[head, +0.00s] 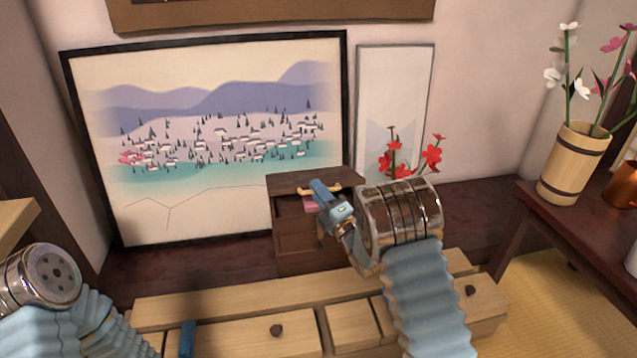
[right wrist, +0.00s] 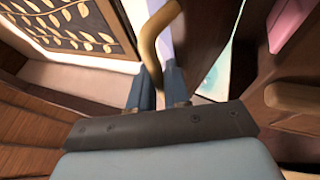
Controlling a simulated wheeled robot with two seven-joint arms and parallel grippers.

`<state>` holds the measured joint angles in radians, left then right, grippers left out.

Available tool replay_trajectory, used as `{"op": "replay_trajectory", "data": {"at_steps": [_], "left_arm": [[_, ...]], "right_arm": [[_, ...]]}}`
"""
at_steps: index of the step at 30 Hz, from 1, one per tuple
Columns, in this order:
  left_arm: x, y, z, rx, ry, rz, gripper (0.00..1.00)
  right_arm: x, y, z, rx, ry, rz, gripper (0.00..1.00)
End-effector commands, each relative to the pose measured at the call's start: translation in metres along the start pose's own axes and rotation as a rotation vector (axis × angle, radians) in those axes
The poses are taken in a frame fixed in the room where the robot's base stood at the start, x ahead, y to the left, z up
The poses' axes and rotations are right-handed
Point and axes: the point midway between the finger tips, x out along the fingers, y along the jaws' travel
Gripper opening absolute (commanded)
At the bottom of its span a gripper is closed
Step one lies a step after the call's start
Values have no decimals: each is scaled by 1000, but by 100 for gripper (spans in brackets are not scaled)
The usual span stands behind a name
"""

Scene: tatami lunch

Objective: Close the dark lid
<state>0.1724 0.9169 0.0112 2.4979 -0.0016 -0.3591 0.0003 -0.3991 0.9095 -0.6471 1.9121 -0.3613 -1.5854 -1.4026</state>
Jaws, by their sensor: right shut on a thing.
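The dark lid (head: 290,182) is the brown wooden top of a small dark box (head: 292,237) against the back wall. In the right wrist view, a dark brown panel (right wrist: 212,42) that looks like the lid stands beside a curved tan handle (right wrist: 155,40). My right gripper (head: 316,186) is at the lid's front edge, its fingers shut on the handle; the fingers (right wrist: 160,84) also show in the right wrist view. A pink thing (head: 311,205) shows in the box under the lid.
A low pale wooden chest (head: 240,318) with dark knobs stands in front of the box. A framed landscape (head: 215,130) leans behind. Red flowers (head: 400,160) stand close behind my right wrist. A dark table (head: 575,220) with a flower vase (head: 574,165) is at right.

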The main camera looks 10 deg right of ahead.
Motion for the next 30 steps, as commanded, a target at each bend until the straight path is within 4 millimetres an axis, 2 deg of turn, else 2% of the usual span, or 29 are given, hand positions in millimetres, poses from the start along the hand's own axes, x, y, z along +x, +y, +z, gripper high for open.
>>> {"op": "replay_trajectory", "data": {"at_steps": [1, 9, 17, 29, 30], "left_arm": [[0, 0, 0, 0, 0, 0, 93], [1, 0, 0, 0, 0, 0, 93], [1, 0, 0, 0, 0, 0, 93], [1, 0, 0, 0, 0, 0, 93], [1, 0, 0, 0, 0, 0, 93]], "right_arm": [[-9, -17, -3, 8, -1, -32, 0], [-25, -43, -9, 11, 1, -35, 0], [-31, -52, -11, 11, 2, -34, 0], [-31, -52, -12, 9, 1, -33, 0], [-31, -52, -11, 9, 1, -33, 21]]}}
